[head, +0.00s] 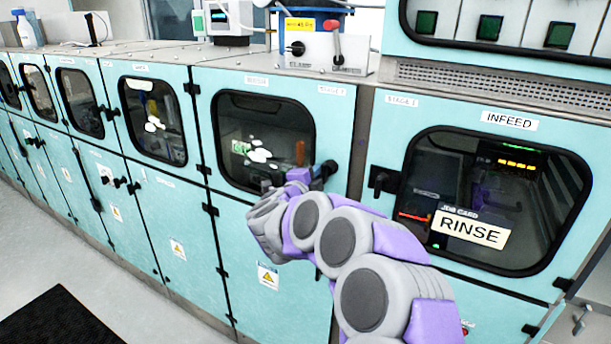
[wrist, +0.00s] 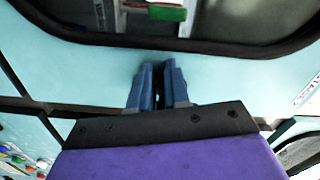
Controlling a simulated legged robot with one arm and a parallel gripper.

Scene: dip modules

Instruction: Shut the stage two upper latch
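The stage two upper door (head: 205,110) is the pale blue panel with a dark rounded window, left of the INFEED door. It looks flush with the cabinet front. Its latch is at the right edge, where my gripper (head: 322,171) covers it, so the latch's angle is hidden. In the wrist view my gripper (wrist: 159,82) shows two blue fingers close together in front of the pale panel, just below the window's black rim. A narrow dark gap lies between them. I cannot tell whether the latch is between the fingers.
The INFEED door (head: 388,150) with its black latch (head: 381,181) and RINSE card (head: 470,228) is right of my arm. Similar doors run off to the left. A box with a red-knobbed lever (head: 325,48) stands on the top. Floor is clear at left, with a black mat (head: 60,318).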

